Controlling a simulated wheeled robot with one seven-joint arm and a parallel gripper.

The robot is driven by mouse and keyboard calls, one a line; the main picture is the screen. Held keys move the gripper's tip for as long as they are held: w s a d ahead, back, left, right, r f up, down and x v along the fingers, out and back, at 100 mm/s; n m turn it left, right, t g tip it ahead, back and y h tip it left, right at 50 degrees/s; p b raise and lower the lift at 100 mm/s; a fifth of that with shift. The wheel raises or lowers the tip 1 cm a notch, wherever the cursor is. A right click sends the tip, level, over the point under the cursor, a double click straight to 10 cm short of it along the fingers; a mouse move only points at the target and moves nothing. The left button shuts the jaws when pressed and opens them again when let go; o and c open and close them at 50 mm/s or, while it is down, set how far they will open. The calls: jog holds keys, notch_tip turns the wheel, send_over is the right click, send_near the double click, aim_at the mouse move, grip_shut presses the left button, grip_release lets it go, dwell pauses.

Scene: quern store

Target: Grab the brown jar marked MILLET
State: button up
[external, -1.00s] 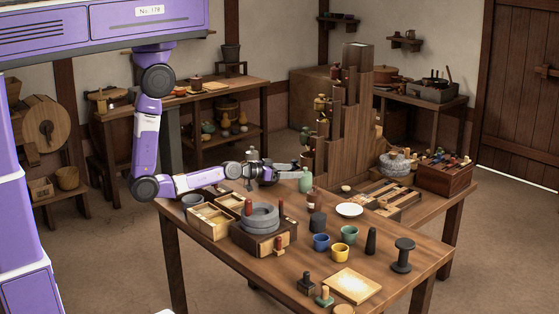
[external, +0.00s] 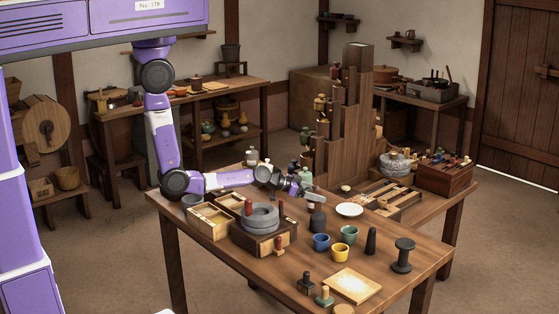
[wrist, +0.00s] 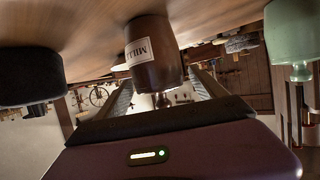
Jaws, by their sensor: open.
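The brown jar (wrist: 153,60) fills the middle of the wrist view, which shows it upside down. Its pale label (wrist: 138,51) reads "MILL", with the rest turned out of sight. My gripper (wrist: 160,80) is open, one finger on each side of the jar's knobbed end in that picture. I cannot tell whether either finger touches it. In the external view my gripper (external: 312,195) is low over the table among the small vessels, and its fingers mostly hide the jar.
A pale green jar (wrist: 292,35) stands close on the right in the wrist view, and a dark vessel (wrist: 28,76) on the left. In the external view a white plate (external: 349,210), a dark cylinder (external: 318,222) and a stone quern (external: 260,217) stand nearby on the table (external: 395,252).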

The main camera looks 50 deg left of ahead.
jog(key=shift+x, duration=1.05)
jog(key=c, duration=1.6)
grip_shut()
jog(key=shift+r, duration=0.1)
